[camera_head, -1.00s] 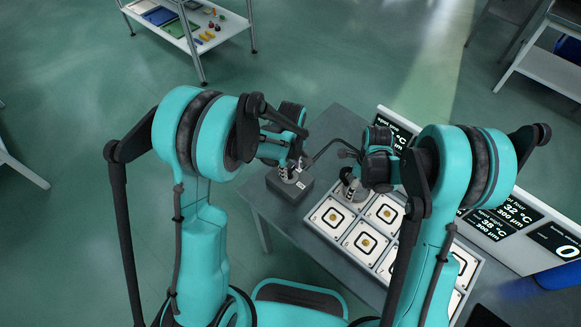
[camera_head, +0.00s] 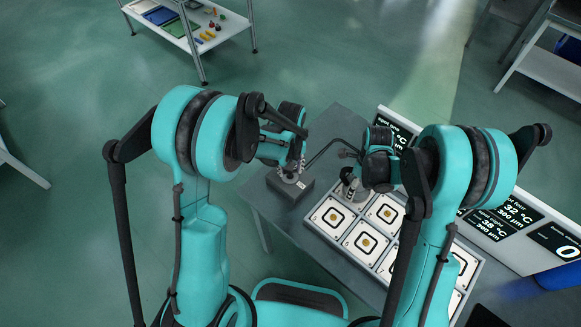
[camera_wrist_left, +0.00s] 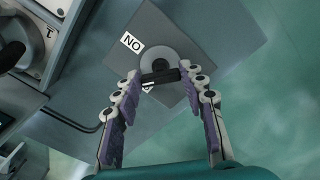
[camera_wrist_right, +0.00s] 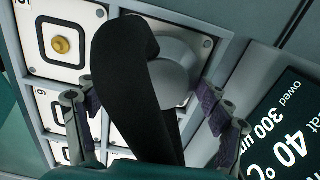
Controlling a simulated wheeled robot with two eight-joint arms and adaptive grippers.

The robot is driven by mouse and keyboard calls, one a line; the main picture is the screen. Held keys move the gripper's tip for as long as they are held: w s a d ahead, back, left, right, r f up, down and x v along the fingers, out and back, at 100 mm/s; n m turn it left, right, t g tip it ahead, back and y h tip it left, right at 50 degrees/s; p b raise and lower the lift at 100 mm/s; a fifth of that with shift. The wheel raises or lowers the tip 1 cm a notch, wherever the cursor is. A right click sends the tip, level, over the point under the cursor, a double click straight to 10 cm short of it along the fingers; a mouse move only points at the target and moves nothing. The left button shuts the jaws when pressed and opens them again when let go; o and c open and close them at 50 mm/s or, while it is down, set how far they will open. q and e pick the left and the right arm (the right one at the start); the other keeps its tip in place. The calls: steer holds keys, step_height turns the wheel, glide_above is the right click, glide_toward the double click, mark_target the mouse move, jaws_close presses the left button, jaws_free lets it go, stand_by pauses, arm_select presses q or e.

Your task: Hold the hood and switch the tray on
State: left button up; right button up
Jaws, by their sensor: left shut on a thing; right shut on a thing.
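The grey switch box (camera_head: 290,186) stands at the table's left end and carries an ON label, seen in the left wrist view (camera_wrist_left: 131,42). My left gripper (camera_head: 292,174) is shut on the box's small black lever (camera_wrist_left: 160,76), which lies across a round grey disc. The pale hood (camera_wrist_right: 178,75) hangs on a thick black arm over a corner panel of the tray. My right gripper (camera_wrist_right: 150,103) is around the hood and shut on it; the black arm hides part of the grip. The white tray (camera_head: 313,222) holds several square panels with yellow centres.
A slanted display board (camera_head: 487,228) with temperature and thickness readings stands along the tray's far side. The grey table (camera_head: 275,217) is bare around the switch box. A shelf cart (camera_head: 215,37) with small parts stands far back left.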

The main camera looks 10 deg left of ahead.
arm_select(q)
steer(key=m, duration=0.5)
steer(key=shift+a+m, duration=0.1)
steer(key=shift+m, duration=0.2)
steer(key=m, duration=0.4)
steer(key=shift+m, duration=0.4)
steer(key=o, duration=1.2)
steer(key=shift+c, duration=0.2)
step_height(320, 180, up, 12)
